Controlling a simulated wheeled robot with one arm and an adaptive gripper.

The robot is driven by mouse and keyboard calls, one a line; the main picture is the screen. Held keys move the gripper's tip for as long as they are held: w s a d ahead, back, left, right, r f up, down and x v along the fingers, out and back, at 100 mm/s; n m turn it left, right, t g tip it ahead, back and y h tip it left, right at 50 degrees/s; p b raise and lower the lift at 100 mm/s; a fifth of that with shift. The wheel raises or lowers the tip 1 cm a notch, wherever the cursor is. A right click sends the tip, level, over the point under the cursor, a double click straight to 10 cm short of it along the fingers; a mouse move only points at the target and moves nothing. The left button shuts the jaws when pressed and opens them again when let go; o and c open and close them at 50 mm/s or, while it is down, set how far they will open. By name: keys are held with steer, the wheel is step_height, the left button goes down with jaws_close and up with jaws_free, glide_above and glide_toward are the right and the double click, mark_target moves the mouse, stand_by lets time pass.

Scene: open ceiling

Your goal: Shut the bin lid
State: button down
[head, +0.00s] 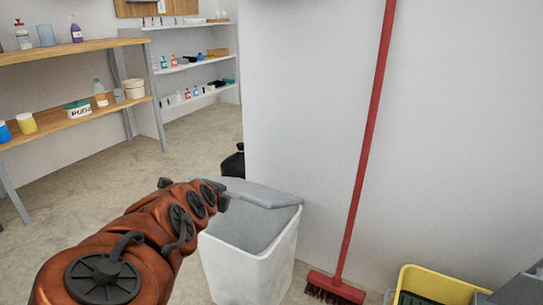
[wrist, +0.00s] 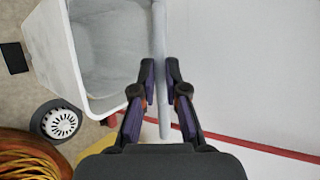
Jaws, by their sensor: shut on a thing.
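The white bin (head: 245,262) stands on the floor by the white wall, with its top open and its inside in view. Its grey lid (head: 262,194) is raised at the back of the bin, on the wall side. In the wrist view the lid (wrist: 160,25) shows edge-on as a thin grey strip beside the bin's opening (wrist: 105,50). My gripper (wrist: 160,78) is shut on the lid's edge, one finger on each side. In the head view my orange arm reaches in from the lower left and its wrist hides the fingers.
A red-handled broom (head: 366,150) leans on the wall right of the bin. A yellow crate (head: 440,280) stands at lower right. A black bag (head: 233,164) is behind the bin. Shelves (head: 75,50) with bottles and tubs line the left. The floor between is clear.

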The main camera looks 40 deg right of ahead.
steer(key=f, duration=0.1)
steer(key=a+f, duration=0.2)
steer(key=shift+s+f, duration=0.15)
steer(key=shift+s, duration=0.15)
steer(key=c, duration=1.1)
jaws_free()
steer(key=shift+c, duration=0.2)
